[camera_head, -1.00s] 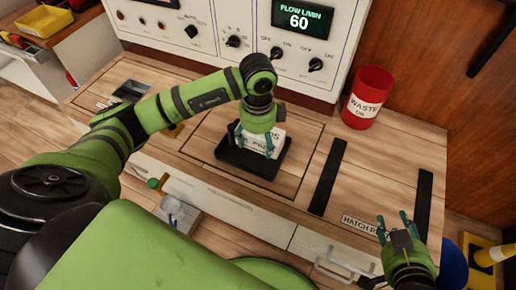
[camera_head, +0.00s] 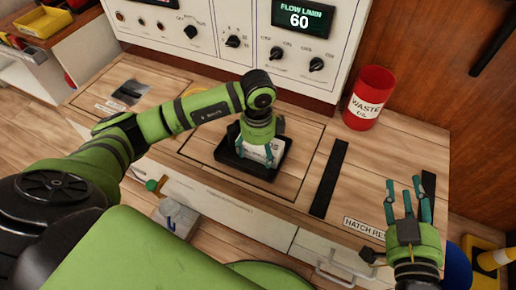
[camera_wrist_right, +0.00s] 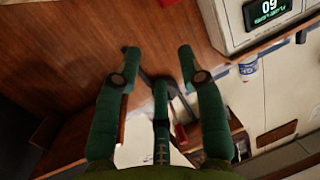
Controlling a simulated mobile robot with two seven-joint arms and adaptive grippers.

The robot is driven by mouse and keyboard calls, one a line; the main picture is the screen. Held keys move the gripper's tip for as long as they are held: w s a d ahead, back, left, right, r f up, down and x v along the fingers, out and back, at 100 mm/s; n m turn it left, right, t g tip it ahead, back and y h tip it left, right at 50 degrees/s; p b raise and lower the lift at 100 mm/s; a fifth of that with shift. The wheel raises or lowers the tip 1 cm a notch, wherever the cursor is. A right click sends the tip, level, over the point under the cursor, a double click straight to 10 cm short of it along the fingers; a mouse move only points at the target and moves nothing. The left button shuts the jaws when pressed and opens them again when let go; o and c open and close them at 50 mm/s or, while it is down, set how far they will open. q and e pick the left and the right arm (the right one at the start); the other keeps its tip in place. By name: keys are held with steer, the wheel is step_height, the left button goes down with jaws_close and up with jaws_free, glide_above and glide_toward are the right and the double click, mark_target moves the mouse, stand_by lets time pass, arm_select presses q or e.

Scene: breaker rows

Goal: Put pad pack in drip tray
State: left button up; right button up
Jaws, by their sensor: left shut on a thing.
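The white pad pack (camera_head: 259,154) is inside the black drip tray (camera_head: 238,166) in the head view, partly covered by my left gripper (camera_head: 255,150). My left gripper points down over the tray and is shut on the pack, with one finger on each side. I cannot tell whether the pack touches the tray floor. My right gripper (camera_head: 408,196) is open and empty above the right end of the bench. Its spread fingers also show in the right wrist view (camera_wrist_right: 158,75), with nothing between them.
A red waste oil bin (camera_head: 368,98) stands at the back right of the bench. A control panel (camera_head: 240,40) rises behind the tray. A black strip (camera_head: 329,178) lies right of the tray, with a hatch label (camera_head: 364,228) near the front edge. The bench between strip and bin is clear.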

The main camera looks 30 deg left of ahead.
arm_select(q)
steer(key=o, duration=1.3)
steer(key=shift+c, duration=0.2)
steer(key=shift+r, duration=0.15)
